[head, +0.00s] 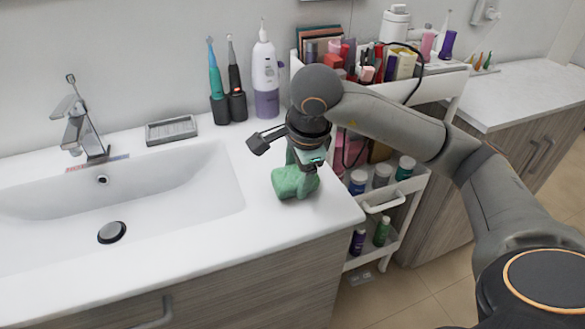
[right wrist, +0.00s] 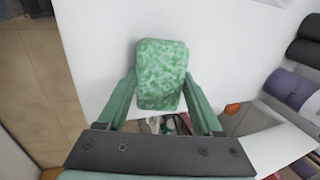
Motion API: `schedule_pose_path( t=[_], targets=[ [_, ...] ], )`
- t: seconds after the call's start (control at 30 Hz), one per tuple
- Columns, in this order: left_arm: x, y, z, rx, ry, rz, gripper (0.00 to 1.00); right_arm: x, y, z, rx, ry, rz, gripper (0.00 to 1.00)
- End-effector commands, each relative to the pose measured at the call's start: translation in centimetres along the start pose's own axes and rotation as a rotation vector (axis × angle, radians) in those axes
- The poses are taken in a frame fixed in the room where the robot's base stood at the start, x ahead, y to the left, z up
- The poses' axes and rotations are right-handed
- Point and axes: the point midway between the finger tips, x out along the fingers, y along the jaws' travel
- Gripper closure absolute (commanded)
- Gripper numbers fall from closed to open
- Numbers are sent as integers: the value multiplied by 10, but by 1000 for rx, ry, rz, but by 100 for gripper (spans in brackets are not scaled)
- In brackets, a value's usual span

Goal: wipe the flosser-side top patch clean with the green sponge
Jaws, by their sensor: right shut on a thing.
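The green sponge (head: 293,182) is at the right end of the white sink counter, low at the counter top; I cannot tell if it is pressed on it. My right gripper (head: 305,172) points down and is shut on the sponge. In the right wrist view the mottled sponge (right wrist: 161,74) sits between the two green fingers of the gripper (right wrist: 160,100). The white and purple flosser (head: 266,72) stands upright at the back of the counter, behind and left of the sponge. No patch shows on the visible counter; the sponge and gripper hide part of it. My left gripper is out of view.
Two electric toothbrushes (head: 227,90) stand left of the flosser. A grey soap dish (head: 171,130) lies behind the sink basin (head: 150,195). A white cart (head: 385,200) with cosmetics stands close to the right counter edge, below my right arm. The counter front right is clear.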

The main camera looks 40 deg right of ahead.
Motion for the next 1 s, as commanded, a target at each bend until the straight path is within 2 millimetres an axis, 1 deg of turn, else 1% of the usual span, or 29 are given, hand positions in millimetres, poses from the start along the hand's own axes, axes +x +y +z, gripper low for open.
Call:
schedule_pose_path(
  t=[0.23,0.63,0.87,1.0],
  targets=[
    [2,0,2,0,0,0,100,-2,9,0,0,0,0,77],
    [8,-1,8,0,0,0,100,-10,42,0,-1,0,0,77],
    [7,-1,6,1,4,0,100,-14,45,0,1,0,-1,77],
    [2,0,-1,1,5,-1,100,-24,41,0,1,-1,-2,77]
  ],
)
